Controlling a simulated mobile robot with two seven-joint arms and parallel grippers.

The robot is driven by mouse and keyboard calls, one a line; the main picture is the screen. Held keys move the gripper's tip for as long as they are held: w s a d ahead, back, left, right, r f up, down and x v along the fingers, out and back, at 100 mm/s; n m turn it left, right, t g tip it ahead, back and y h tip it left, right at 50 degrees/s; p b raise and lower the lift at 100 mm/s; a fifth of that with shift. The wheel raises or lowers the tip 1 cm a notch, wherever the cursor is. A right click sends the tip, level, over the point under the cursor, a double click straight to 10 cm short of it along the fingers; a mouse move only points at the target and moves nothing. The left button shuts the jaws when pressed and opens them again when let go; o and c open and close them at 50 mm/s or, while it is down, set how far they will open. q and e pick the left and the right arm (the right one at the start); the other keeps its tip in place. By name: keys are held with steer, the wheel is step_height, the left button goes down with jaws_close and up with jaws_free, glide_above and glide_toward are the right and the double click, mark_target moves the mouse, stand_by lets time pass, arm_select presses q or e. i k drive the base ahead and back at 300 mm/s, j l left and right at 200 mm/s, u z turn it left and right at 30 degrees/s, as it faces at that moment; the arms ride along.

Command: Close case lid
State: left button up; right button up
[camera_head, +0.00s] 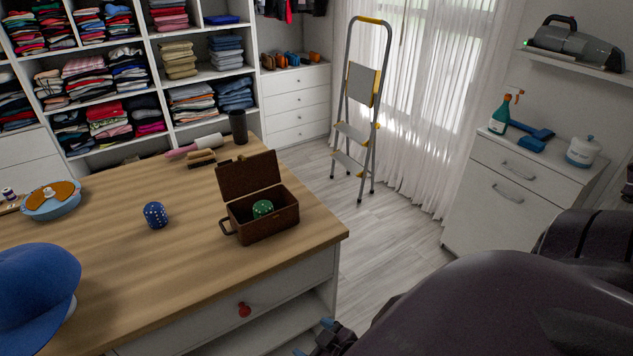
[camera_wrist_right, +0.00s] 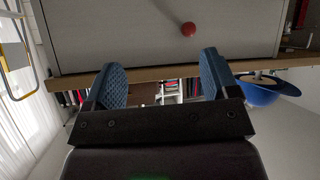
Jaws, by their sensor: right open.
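The brown case (camera_head: 272,228) stands on the wooden table near its right corner. Its lid (camera_head: 247,174) is raised, tilted back and open. A green die (camera_head: 262,208) sits inside the case. A handle shows on the case's left side. My right gripper (camera_head: 314,338) is low at the bottom edge of the head view, in front of the table's drawer side and below the tabletop, apart from the case. In the right wrist view its two blue-padded fingers (camera_wrist_right: 163,82) are spread and empty, facing the drawer front. My left gripper is not in view.
A blue die (camera_head: 155,215) and a blue cap (camera_head: 36,290) are on the table (camera_head: 190,260), left of the case. A red knob (camera_head: 244,310) sticks out from the drawer. A stepladder (camera_head: 352,130) stands beyond.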

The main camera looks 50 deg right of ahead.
mark_target(235, 179)
steer(key=l+u, duration=0.2)
steer(key=l, duration=0.25)
steer(key=k+l+u, duration=0.15)
steer(key=l, duration=0.3)
steer(key=k+l+u, duration=0.2)
steer(key=l, duration=0.25)
steer(key=l+u, duration=0.15)
steer(key=l, duration=0.25)
steer(key=k+l+u, duration=0.2)
steer(key=l, duration=0.2)
steer(key=k+l+u, duration=0.2)
steer(key=l, duration=0.2)
steer(key=k+l+u, duration=0.2)
steer(key=l, duration=0.2)
steer(key=l+u, duration=0.15)
steer(key=l, duration=0.25)
steer(key=l+u, duration=0.2)
steer(key=l, duration=0.2)
steer(key=k+l+u, duration=0.2)
steer(key=l, duration=0.25)
steer(key=i+l+u, duration=0.1)
steer(key=l+u, duration=0.2)
steer(key=l, duration=0.55)
steer(key=l+u, duration=0.35)
steer(key=l, duration=0.5)
